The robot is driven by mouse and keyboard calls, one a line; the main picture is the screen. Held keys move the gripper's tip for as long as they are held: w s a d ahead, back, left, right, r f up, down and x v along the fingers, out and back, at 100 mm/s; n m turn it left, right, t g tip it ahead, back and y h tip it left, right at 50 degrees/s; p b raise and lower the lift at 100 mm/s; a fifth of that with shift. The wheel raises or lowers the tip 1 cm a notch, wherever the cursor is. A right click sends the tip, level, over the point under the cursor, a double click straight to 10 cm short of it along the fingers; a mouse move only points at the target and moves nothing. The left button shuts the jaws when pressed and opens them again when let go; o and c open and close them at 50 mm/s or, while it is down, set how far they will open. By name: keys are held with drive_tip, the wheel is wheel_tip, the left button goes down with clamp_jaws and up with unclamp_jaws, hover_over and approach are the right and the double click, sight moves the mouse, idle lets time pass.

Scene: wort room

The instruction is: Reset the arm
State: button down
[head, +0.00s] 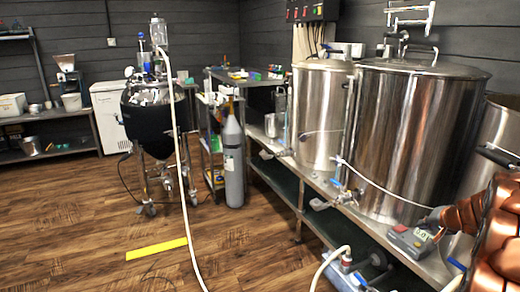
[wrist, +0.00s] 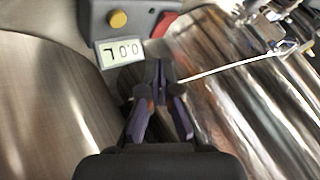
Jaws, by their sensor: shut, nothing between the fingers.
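My gripper (wrist: 160,75) is shut and empty in the wrist view, its dark fingertips together. It is close to a grey control box (wrist: 145,15) with a yellow button (wrist: 118,19), a small digital display (wrist: 120,52) and a red part at the right. The display digits appear upside down. I cannot tell whether the fingertips touch the box. In the head view the control box (head: 408,241) sits low in front of the large steel kettle (head: 415,135).
Steel kettles (head: 318,120) line the bench at the right. A grey gas cylinder (head: 233,165) and a wheeled dark-jacketed vessel (head: 155,120) stand further back. A pale hose (head: 181,180) runs down to the floor. Wooden floor (head: 80,235) is open at the left, with a yellow strip (head: 157,249).

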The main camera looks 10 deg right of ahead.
drive_tip(key=s+a+r+n+g+y+p, duration=0.15)
drive_tip(key=a+r+p, duration=0.35)
drive_tip(key=a, duration=0.5)
drive_tip(key=a+r+n+g+y+p, duration=0.1)
drive_tip(key=a+r+n+y+p, duration=0.15)
drive_tip(key=a+r, duration=0.6)
drive_tip(key=s+a+r+n+g+p, duration=0.1)
drive_tip(key=s+a+r+p, duration=0.25)
drive_tip(key=a, duration=0.45)
drive_tip(key=s+a+r+n+g+p, duration=0.1)
drive_tip(key=s+a+r+g+p, duration=0.15)
drive_tip(key=s+a, duration=0.45)
drive_tip(key=s+a+r+n+g+p, duration=0.2)
drive_tip(key=s+a+r+p, duration=0.45)
drive_tip(key=s+a, duration=0.35)
drive_tip(key=s+r+n+g+h+p, duration=0.1)
drive_tip(key=s+p, duration=0.3)
drive_tip(key=s, duration=0.4)
drive_tip(key=s+r+n+g+h+p, duration=0.1)
drive_tip(key=s+r+h+p, duration=0.1)
drive_tip(key=s, duration=0.6)
wheel_tip(320, 180, up, 2)
drive_tip(key=shift+r+g+p, duration=0.2)
drive_tip(key=shift+g+p, duration=0.2)
drive_tip(key=shift+p, duration=0.45)
drive_tip(key=shift+s+d, duration=0.1)
drive_tip(key=shift+d, duration=0.05)
